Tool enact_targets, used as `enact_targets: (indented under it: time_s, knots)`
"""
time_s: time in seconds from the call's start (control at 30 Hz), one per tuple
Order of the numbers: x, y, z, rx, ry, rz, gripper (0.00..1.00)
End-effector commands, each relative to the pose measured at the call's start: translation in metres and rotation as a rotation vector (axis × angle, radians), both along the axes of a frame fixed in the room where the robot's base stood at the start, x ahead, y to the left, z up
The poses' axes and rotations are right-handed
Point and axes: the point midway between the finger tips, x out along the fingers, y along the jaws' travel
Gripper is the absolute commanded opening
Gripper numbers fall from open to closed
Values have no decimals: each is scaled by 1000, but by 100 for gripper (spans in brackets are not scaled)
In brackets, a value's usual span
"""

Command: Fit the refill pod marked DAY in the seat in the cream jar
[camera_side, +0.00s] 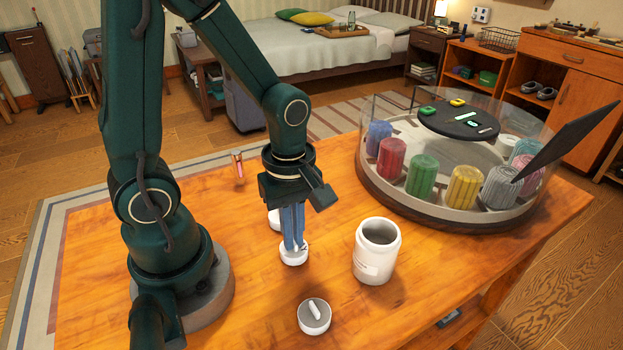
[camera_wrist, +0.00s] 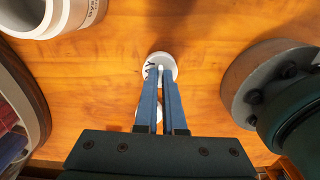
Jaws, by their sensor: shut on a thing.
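The cream jar (camera_side: 361,262) stands upright and open on the wooden table, right of my gripper; its floor and seat cannot be made out. In the wrist view the jar (camera_wrist: 88,10) is cut off at top left. My gripper (camera_side: 294,246) points down, its blue fingers shut on the raised grip of a round white pod (camera_side: 293,259). A second white pod (camera_side: 273,222) lies behind the fingers. A third (camera_side: 314,323) lies in front.
A round clear-walled carousel (camera_side: 382,200) with several coloured ribbed containers stands at the back right, with a dark tilted panel (camera_side: 570,140) at its side. A small reddish item (camera_side: 238,170) stands behind my gripper. The table between held pod and jar is clear.

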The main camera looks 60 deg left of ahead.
Motion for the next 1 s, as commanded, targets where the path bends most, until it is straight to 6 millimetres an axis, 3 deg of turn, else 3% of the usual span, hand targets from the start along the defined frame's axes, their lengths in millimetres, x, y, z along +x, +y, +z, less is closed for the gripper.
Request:
enact_targets:
  time_s: [1.0]
  knots:
    - [1,0,30,0,-2,0,0]
